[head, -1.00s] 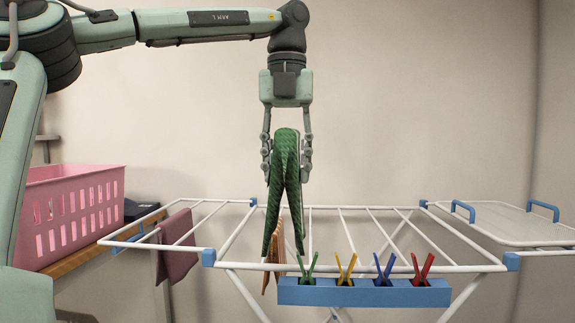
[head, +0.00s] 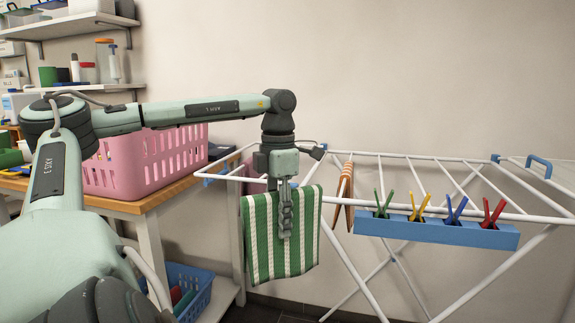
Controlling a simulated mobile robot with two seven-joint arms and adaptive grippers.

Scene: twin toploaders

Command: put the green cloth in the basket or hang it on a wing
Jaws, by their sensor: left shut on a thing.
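The green cloth (head: 262,245) has green and white stripes and hangs down flat. My left gripper (head: 285,225) points down and is shut on the cloth, seen edge-on. Cloth and gripper show in front of the left wing (head: 232,178) of the white drying rack; I cannot tell whether the cloth touches it. The pink basket (head: 172,160) stands on the wooden table to the left, partly behind my left arm. Its inside is hidden. My right gripper is not in view.
A mauve cloth (head: 255,187) hangs on the left wing, mostly hidden. An orange striped cloth (head: 345,183) hangs on the rack. A blue strip (head: 440,232) holds colored pegs. A blue basket (head: 190,285) sits on the table's low shelf. Shelves with jars are at upper left.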

